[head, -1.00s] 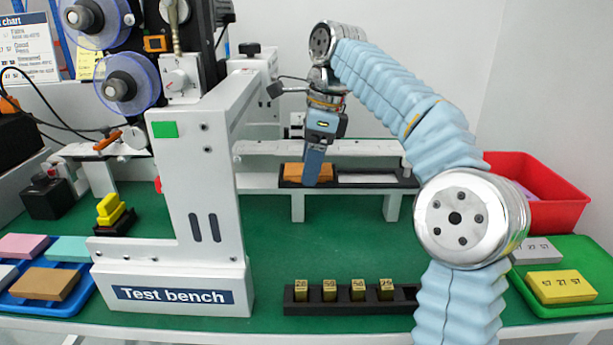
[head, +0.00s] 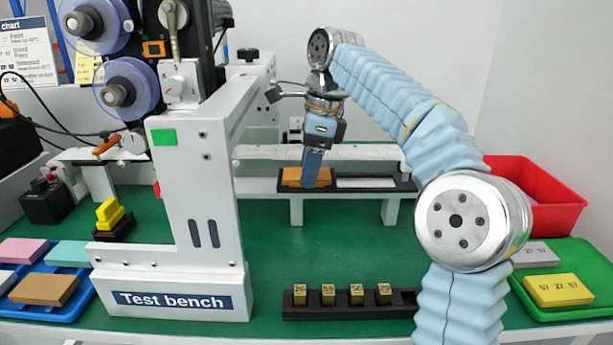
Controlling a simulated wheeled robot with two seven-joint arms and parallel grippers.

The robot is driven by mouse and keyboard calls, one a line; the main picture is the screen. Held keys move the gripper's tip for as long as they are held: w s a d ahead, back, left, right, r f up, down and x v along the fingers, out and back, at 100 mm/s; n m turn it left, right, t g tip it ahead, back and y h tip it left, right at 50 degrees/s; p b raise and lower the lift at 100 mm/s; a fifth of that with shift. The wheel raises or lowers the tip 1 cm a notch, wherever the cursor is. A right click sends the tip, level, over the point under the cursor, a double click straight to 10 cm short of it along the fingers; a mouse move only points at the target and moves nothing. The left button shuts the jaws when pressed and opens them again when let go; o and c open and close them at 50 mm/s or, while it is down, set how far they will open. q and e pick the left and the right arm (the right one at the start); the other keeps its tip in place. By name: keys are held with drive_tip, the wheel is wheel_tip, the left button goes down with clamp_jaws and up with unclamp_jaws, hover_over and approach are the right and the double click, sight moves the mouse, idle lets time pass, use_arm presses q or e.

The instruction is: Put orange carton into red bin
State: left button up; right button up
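The orange carton (head: 292,176) lies in a black holder on the raised white rack at the back middle. My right gripper (head: 311,182) points down at the carton, and its blue finger covers part of the carton's front. Only one finger shows clearly, so I cannot tell whether it grips the carton. The red bin (head: 545,190) stands at the back right, partly hidden behind my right arm's silver joint. My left gripper is out of view.
The white test bench frame (head: 200,220) stands left of the rack. A black strip with several gold numbered blocks (head: 328,295) lies in front. A green tray (head: 590,260) at the right holds a yellow carton (head: 556,290) and a grey one. A blue tray (head: 70,312) with cartons sits at the left.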

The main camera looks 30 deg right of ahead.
drive_tip(key=c, duration=0.3)
drive_tip(key=shift+r+p, duration=1.25)
drive_tip(key=shift+r, duration=0.25)
drive_tip(key=shift+c, duration=0.3)
drive_tip(key=shift+r, duration=0.15)
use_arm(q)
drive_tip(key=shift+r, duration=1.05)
use_arm(e)
drive_tip(key=shift+r, duration=0.85)
